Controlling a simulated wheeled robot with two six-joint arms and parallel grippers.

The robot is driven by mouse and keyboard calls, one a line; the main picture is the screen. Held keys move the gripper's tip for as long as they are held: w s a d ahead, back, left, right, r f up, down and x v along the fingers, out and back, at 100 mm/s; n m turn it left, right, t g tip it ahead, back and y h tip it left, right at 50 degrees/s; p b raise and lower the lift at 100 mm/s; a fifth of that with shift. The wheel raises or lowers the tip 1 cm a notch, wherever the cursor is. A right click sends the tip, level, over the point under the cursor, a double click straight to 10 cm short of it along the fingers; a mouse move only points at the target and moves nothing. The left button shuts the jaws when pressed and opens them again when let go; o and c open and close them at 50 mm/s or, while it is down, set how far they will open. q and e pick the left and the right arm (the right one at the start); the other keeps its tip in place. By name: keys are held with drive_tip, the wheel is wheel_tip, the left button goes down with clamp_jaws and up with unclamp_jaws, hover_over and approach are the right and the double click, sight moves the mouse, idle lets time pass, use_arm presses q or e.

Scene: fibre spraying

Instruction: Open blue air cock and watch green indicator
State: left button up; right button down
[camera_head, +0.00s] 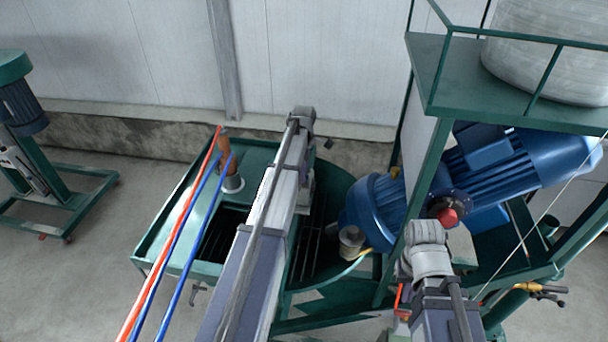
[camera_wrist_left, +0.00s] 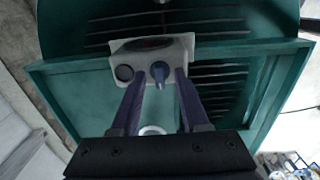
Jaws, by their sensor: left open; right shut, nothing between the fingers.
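A pale grey control box (camera_wrist_left: 181,43) fills the upper middle of the left wrist view, on the green machine. It has a dark display with faint red marks (camera_wrist_left: 150,43), a round dark dial (camera_wrist_left: 124,73) and the blue air cock (camera_wrist_left: 160,74). My left gripper (camera_wrist_left: 162,78) is open, its two dark fingers on either side of the blue cock. I cannot tell if they touch it. In the head view my left arm hides most of the box (camera_head: 305,195). A green indicator cannot be made out. My right wrist shows at the right; its fingers are hidden.
The green machine frame (camera_head: 170,235) carries red and blue hoses (camera_head: 185,235) at its left. A large blue motor (camera_head: 480,180) and a green upright frame (camera_head: 425,175) stand close to my right arm. Open floor (camera_head: 95,270) lies at the left.

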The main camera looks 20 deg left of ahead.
use_arm(q)
drive_tip(key=shift+c, duration=0.2)
clamp_jaws()
drive_tip(key=shift+m, duration=0.3)
drive_tip(key=m, duration=0.8)
drive_tip(key=shift+m, duration=0.3)
drive_tip(key=m, duration=0.4)
drive_tip(key=shift+m, duration=2.5)
